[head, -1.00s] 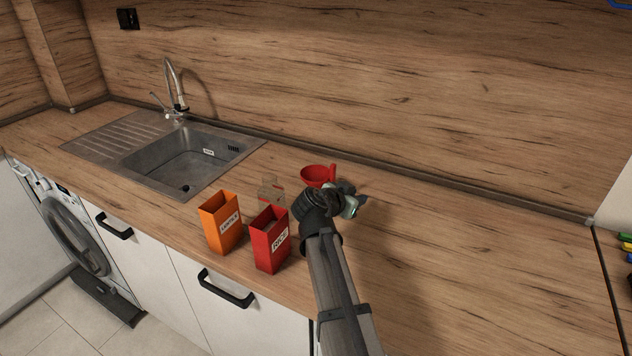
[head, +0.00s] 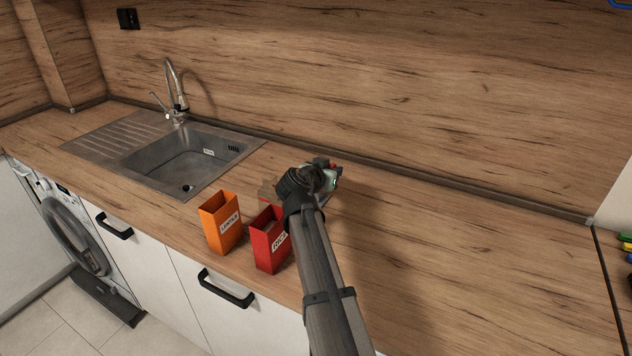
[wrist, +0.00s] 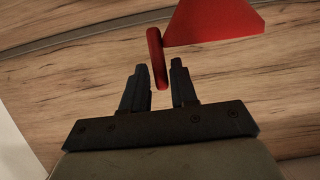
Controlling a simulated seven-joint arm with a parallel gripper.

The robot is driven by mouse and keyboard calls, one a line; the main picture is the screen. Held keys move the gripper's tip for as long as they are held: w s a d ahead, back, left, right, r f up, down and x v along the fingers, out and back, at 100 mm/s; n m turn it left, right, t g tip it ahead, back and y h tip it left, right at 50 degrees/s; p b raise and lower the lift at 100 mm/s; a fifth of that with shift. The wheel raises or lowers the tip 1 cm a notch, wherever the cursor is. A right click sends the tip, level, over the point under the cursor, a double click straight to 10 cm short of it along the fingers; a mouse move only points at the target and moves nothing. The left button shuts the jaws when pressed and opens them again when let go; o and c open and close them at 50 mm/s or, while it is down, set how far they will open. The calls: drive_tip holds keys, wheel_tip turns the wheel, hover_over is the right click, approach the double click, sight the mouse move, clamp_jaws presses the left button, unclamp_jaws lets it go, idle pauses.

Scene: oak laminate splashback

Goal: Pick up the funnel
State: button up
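The red funnel (wrist: 215,22) shows in the wrist view at the top, partly cut off by the frame edge. Its red handle (wrist: 156,55) reaches down between the two dark fingers of my gripper (wrist: 157,80). The fingers are apart, with a visible gap on each side of the handle. In the head view my gripper (head: 330,178) is over the counter behind the red box. It hides nearly all of the funnel there; only a small red bit (head: 333,165) shows beside it.
An orange box (head: 221,225) and a red box (head: 270,240), both labelled, stand near the counter's front edge. A clear container (head: 267,189) behind them is partly hidden by my arm. The sink (head: 180,160) is to the left.

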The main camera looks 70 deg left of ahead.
drive_tip(key=x, duration=0.3)
drive_tip(key=shift+w+a, duration=0.15)
clamp_jaws()
